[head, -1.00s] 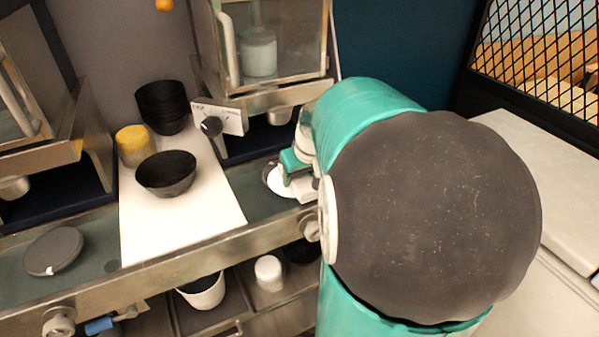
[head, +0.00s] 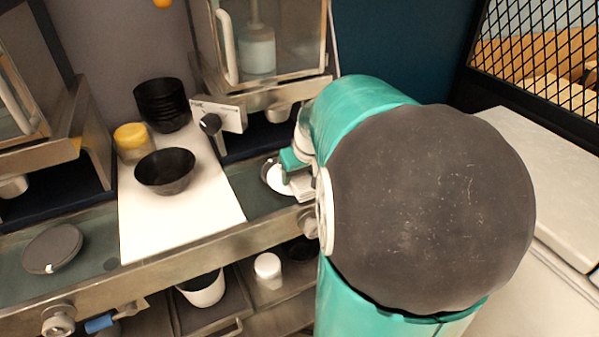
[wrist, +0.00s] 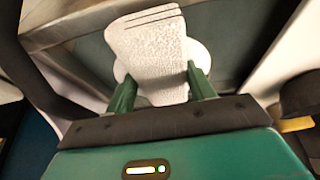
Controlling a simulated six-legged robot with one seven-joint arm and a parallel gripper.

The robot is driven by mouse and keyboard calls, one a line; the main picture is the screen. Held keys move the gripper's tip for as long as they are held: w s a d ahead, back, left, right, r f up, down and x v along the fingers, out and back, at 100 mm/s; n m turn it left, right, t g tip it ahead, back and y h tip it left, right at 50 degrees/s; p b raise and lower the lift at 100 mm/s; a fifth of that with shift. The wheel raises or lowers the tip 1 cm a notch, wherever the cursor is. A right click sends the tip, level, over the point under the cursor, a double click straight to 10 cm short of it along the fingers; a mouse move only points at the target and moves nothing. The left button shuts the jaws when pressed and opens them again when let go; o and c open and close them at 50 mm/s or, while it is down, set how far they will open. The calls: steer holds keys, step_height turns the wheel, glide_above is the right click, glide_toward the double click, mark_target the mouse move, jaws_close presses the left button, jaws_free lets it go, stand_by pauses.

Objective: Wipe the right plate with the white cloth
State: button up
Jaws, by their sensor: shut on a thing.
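The white cloth (wrist: 150,45) is a textured, folded piece between the two green fingers of my gripper (wrist: 160,80) in the wrist view. My gripper is shut on it. In the head view my gripper (head: 291,168) is low over the right end of the counter, partly hidden by my arm. The right plate (head: 269,178) shows as a round edge with white beneath the gripper. A pale round edge (wrist: 203,57) shows behind the cloth in the wrist view. Whether the cloth touches the plate is hard to tell.
A dark round plate (head: 53,249) with a small white spot lies at the left.

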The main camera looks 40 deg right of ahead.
steer(key=shift+f, duration=0.15)
steer(key=shift+w+d, duration=0.25)
steer(key=shift+w, duration=0.55)
steer(key=shift+w+d, duration=0.2)
steer(key=shift+w, duration=0.6)
steer(key=shift+s+a, duration=0.25)
steer(key=shift+s, duration=0.6)
steer(key=shift+s+a, duration=0.2)
steer(key=shift+s, duration=0.65)
steer(key=shift+w, duration=0.1)
steer(key=shift+w+d+f, duration=0.1)
steer(key=shift+w+d, duration=0.15)
steer(key=shift+w, duration=0.55)
steer(key=shift+w+d, duration=0.2)
steer(key=shift+w, duration=0.6)
